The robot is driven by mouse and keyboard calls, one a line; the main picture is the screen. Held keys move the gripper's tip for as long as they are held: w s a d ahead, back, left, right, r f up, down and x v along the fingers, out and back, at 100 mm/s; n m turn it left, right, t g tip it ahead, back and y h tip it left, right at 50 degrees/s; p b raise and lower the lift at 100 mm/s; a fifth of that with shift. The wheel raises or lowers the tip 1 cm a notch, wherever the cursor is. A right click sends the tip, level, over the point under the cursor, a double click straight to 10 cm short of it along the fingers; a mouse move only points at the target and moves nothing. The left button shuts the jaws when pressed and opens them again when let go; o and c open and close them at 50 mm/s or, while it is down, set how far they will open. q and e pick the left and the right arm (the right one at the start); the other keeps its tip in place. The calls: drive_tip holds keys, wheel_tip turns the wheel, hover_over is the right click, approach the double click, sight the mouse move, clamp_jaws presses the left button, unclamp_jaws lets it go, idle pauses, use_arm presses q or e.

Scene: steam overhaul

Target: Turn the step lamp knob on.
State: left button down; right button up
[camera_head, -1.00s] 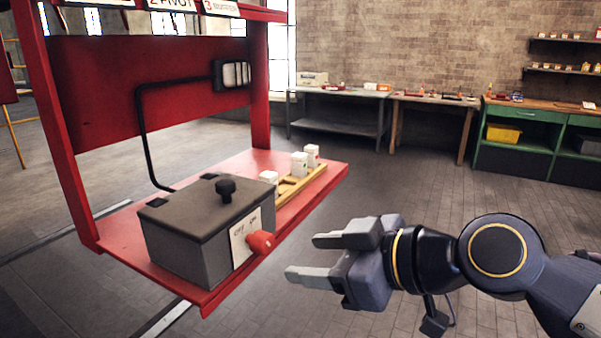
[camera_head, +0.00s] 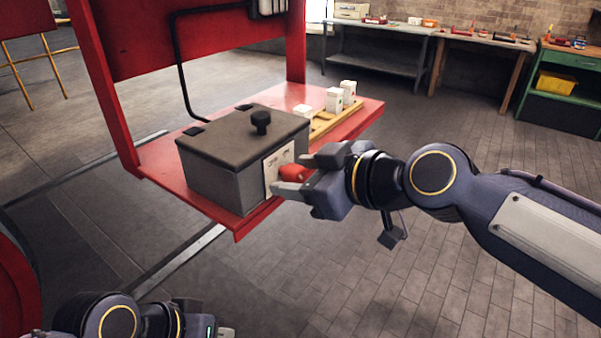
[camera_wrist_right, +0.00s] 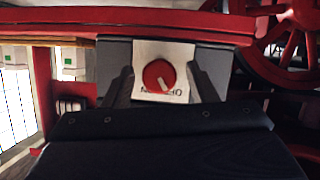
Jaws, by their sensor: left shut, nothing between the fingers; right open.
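The red step lamp knob (camera_head: 292,172) is on the front of a grey box (camera_head: 222,178), over a white label plate. In the right wrist view the knob (camera_wrist_right: 157,74) is round, with a pale pointer slanting down and slightly right. Dark lettering below it is partly covered and hard to read. My right gripper (camera_head: 294,176) is open, its fingers on either side of the knob; in the wrist view gaps show between the knob and both fingers. My left gripper (camera_head: 224,332) is low at the bottom edge, partly cut off, shut and empty.
The box stands on a red step (camera_head: 160,160) with a black handle knob (camera_head: 261,121) on its lid. White blocks (camera_head: 334,100) on a wooden rack stand behind it. A black conduit (camera_head: 175,60) rises behind the box. Open floor lies to the right.

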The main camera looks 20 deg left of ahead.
drive_tip(key=c, duration=1)
drive_tip(key=shift+o, duration=0.2)
drive_tip(key=shift+f, duration=0.1)
drive_tip(key=shift+w+m+g+b, duration=0.15)
drive_tip(key=shift+m+g+b, duration=0.45)
drive_tip(key=shift+m+b, duration=0.2)
drive_tip(key=shift+w+d+m+g+y+b, duration=0.1)
drive_tip(key=shift+m+g+y+b, duration=0.5)
drive_tip(key=shift+m+g, duration=0.45)
drive_tip(key=m+g+y+b, duration=0.1)
drive_tip(key=m, duration=0.2)
drive_tip(key=shift+w+f, duration=0.1)
drive_tip(key=shift+m+g+y+b, duration=0.5)
drive_tip(key=shift+m+g+b, duration=0.2)
drive_tip(key=shift+m, duration=0.65)
